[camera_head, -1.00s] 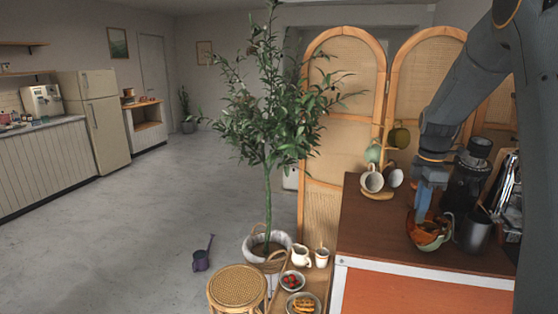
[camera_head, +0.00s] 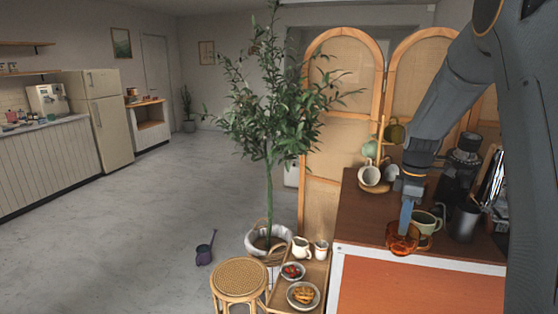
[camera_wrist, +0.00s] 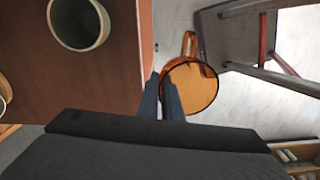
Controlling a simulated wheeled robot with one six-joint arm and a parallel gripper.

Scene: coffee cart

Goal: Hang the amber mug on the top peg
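The amber mug (camera_head: 403,244) is translucent orange and hangs from my gripper (camera_head: 405,226) by the front edge of the counter. In the wrist view my gripper (camera_wrist: 162,95) has its two fingers close together at the left rim of the amber mug (camera_wrist: 196,90), seemingly pinching its wall. Its handle points to the top of that view, and floor shows beyond it. The mug stand (camera_head: 380,132) is wooden and stands at the back left of the counter. An olive mug (camera_head: 396,133) and a green mug (camera_head: 369,149) hang on it; its pegs are hard to make out.
A pale green mug (camera_head: 426,223) stands on the counter (camera_head: 355,225), right of the amber mug. A metal pitcher (camera_head: 465,222) and a dark grinder (camera_head: 462,165) are farther right. White mugs (camera_head: 369,176) sit low at the stand. The counter's left part is clear.

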